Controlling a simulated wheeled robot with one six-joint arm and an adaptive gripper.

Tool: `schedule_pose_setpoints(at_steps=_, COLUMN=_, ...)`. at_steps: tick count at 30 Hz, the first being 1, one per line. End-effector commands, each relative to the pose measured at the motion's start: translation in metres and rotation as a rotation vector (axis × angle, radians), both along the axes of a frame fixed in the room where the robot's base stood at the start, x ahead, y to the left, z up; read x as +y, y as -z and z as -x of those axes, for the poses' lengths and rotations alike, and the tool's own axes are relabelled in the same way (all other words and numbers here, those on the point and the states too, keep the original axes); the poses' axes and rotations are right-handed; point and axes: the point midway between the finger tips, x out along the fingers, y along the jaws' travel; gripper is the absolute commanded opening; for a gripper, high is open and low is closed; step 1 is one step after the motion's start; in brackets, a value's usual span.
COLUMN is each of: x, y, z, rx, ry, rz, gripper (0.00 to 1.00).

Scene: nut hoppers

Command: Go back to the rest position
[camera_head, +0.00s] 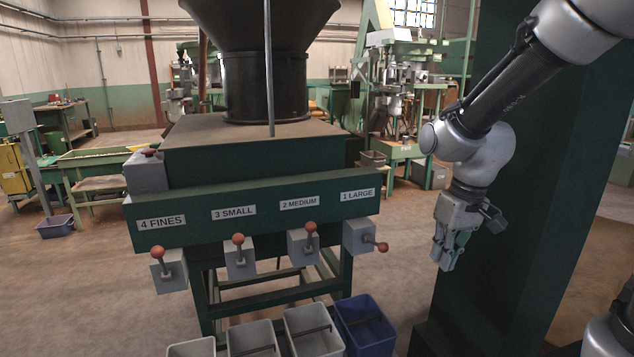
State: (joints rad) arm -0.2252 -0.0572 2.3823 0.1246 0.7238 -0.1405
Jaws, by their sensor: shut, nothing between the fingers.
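My gripper (443,262) hangs at the right, fingers pointing down and shut, holding nothing. It is to the right of the green hopper stand and apart from its levers. The stand's front panel (256,222) reads 4 FINES, 3 SMALL, 2 MEDIUM and 1 LARGE from left to right. The 1 LARGE lever (382,247) points out to the right. The 4 FINES lever (157,254), 3 SMALL lever (238,241) and 2 MEDIUM lever (310,229) have their red knobs up.
Grey bins (305,316) and a blue bin (364,306) stand below the panel, cut off at the bottom edge. A dark green column (520,210) rises close behind my arm on the right. Open floor lies between the stand and the column. Machines (400,85) stand farther back.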

Motion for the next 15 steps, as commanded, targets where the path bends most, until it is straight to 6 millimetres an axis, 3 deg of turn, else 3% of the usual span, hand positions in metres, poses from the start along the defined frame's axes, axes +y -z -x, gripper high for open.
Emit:
schedule_pose_setpoints(at_steps=9, x=-0.066, y=-0.070, z=0.098, rx=-0.062, ry=0.184, rz=0.045, gripper=0.00)
schedule_pose_setpoints(at_steps=15, x=-0.087, y=-0.099, z=0.129, rx=-0.201, ry=0.249, rz=0.045, gripper=0.00)
